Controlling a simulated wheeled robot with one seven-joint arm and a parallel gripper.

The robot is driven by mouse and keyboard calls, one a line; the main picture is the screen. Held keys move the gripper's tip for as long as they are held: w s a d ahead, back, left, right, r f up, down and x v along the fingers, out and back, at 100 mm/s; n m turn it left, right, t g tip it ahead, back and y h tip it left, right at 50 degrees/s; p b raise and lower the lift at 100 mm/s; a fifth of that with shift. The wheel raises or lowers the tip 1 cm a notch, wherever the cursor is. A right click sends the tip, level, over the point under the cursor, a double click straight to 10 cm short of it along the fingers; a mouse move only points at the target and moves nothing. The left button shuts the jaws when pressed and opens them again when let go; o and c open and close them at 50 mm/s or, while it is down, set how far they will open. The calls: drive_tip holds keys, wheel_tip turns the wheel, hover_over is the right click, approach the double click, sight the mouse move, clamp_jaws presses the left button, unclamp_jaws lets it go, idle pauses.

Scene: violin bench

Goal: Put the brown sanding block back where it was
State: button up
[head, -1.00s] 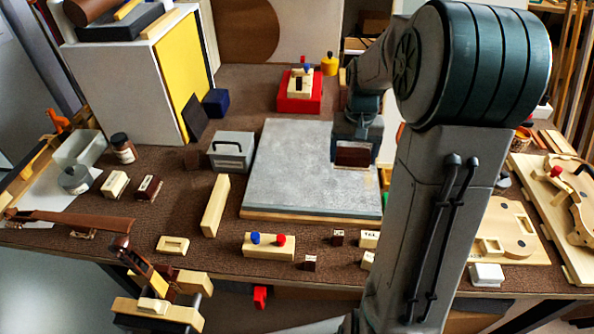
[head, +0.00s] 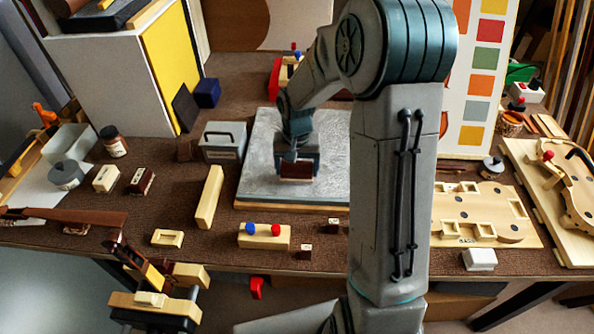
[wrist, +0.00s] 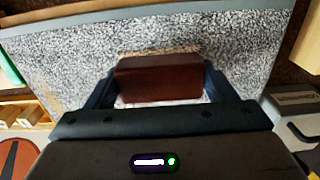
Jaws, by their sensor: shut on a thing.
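My gripper (head: 296,167) is shut on the brown sanding block (head: 296,170), a dark reddish-brown block. In the head view it is over the front middle of the grey slab (head: 255,165). In the wrist view the block (wrist: 158,79) sits between both fingers, with the speckled grey surface (wrist: 60,60) around it. A pale tan patch shows along the block's far edge in the wrist view. I cannot tell whether the block touches the slab.
A grey box with a handle (head: 222,141) stands left of the slab. A long pale wood bar (head: 209,197) lies at its front left. A pale block with blue and red knobs (head: 264,237) is in front. The slab's left part is clear.

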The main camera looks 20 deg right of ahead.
drive_tip(key=shift+f, duration=0.95)
drive_tip(key=shift+f, duration=0.2)
drive_tip(key=o, duration=1)
drive_tip(key=shift+o, duration=0.2)
drive_tip(key=shift+r, duration=0.1)
